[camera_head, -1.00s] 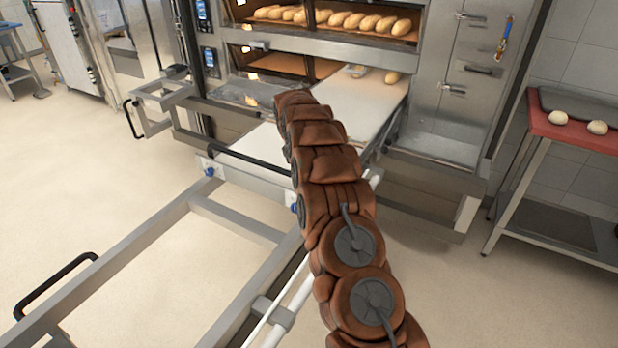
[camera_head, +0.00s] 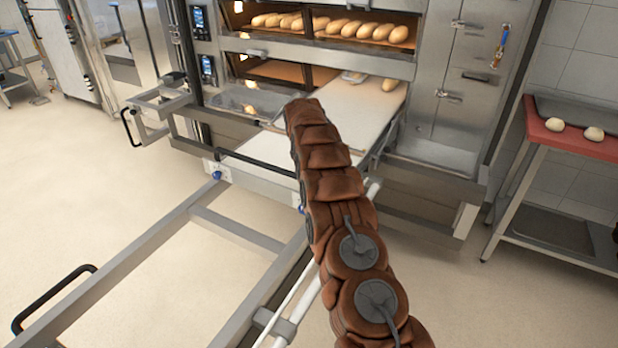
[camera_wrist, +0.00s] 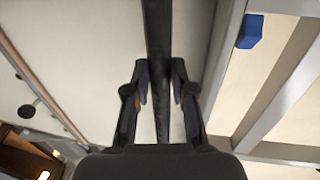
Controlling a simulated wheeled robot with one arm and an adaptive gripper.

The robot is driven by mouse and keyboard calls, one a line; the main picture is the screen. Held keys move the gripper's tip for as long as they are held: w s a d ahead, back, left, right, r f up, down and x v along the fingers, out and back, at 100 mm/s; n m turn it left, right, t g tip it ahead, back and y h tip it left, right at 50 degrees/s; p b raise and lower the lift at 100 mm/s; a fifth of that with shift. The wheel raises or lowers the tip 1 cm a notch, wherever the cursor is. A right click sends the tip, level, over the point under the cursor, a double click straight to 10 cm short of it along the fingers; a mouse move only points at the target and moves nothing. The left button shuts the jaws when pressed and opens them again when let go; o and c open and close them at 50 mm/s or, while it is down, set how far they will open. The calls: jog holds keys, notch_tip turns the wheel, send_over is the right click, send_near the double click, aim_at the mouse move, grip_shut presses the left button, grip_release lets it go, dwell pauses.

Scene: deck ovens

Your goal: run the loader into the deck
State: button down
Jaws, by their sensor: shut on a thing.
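The loader's pale belt (camera_head: 362,108) runs from the lower deck's mouth down toward me, with a loaf (camera_head: 390,85) on its far end. Its far end sits at the lower deck opening (camera_head: 275,72). A black handle bar (camera_head: 255,164) crosses the loader's near end. In the wrist view the dark bar (camera_wrist: 158,30) passes between both fingers of my gripper (camera_wrist: 158,95), which is shut on it. In the head view my arm hides the gripper and part of the handle and belt.
The upper deck holds several loaves (camera_head: 350,28). A metal rail frame (camera_head: 225,232) extends toward me at the lower left. A red-topped table (camera_head: 575,140) with two dough pieces stands at the right.

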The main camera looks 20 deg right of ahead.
jog(key=shift+w+d+r, duration=0.2)
jog(key=shift+d+r, duration=0.05)
jog(key=c, duration=1.2)
grip_release()
jog(key=shift+o, duration=1.1)
jog(key=shift+f, duration=0.1)
jog(key=shift+a, duration=0.1)
jog(key=shift+f, duration=0.1)
notch_tip(320, 180, up, 12)
jog(key=s+a, duration=0.1)
jog(key=a, duration=0.1)
jog(key=shift+s, duration=0.3)
